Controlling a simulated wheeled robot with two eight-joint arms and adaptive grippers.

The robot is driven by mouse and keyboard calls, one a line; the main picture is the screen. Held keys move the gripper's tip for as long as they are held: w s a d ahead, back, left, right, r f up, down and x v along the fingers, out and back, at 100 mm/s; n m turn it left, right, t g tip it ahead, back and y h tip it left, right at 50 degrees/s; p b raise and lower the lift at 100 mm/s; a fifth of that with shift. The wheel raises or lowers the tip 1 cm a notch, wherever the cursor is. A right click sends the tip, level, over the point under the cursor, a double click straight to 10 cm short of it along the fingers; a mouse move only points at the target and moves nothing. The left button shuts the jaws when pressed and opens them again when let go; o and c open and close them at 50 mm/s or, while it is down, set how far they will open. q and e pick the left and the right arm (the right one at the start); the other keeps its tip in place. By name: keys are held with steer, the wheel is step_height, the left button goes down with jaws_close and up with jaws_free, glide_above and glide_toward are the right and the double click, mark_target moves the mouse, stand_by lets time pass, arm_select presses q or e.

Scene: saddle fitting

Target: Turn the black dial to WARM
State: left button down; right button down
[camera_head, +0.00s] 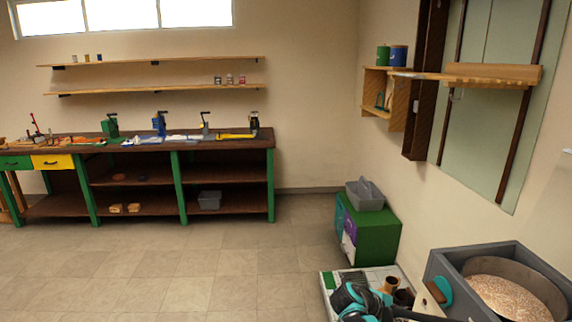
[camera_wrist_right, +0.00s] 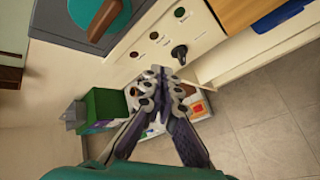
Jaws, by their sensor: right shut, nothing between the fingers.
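The black dial (camera_wrist_right: 180,53) sticks out from a cream front panel (camera_wrist_right: 205,45) in the right wrist view. Its labels are too small to read, so I cannot tell which setting it points at. My right gripper (camera_wrist_right: 162,76) is shut and empty, with its fingertips just below and to the left of the dial. I cannot tell whether they touch it. In the head view the dial is not visible, and my right arm shows at the bottom edge. My left gripper is not in view.
A grey-framed unit (camera_head: 440,262) holding a round pan of grains (camera_head: 505,296) stands at the lower right. A teal disc with a wooden handle (camera_wrist_right: 108,20) is on its side. A green cabinet (camera_head: 378,240) stands beyond. The tiled floor at left is clear.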

steer(key=w+d+f+n+g+h, duration=0.15)
steer(key=f+h, duration=0.25)
steer(key=f, duration=0.4)
steer(key=w+d+f+n+g+h, duration=0.1)
steer(key=w+d+f+n+h, duration=0.1)
steer(key=f+h, duration=0.35)
steer(key=d+f+y, duration=0.1)
steer(key=d, duration=0.5)
steer(key=shift+w+f, duration=0.3)
steer(key=shift+w, duration=0.1)
steer(key=shift+s+f+y, duration=0.2)
steer(key=shift+s+y, duration=0.05)
steer(key=shift+s, duration=0.2)
steer(key=shift+s+f, duration=0.6)
steer(key=shift+s, duration=0.3)
steer(key=shift+f, duration=0.1)
steer(key=shift+s, duration=0.2)
stand_by(0.3)
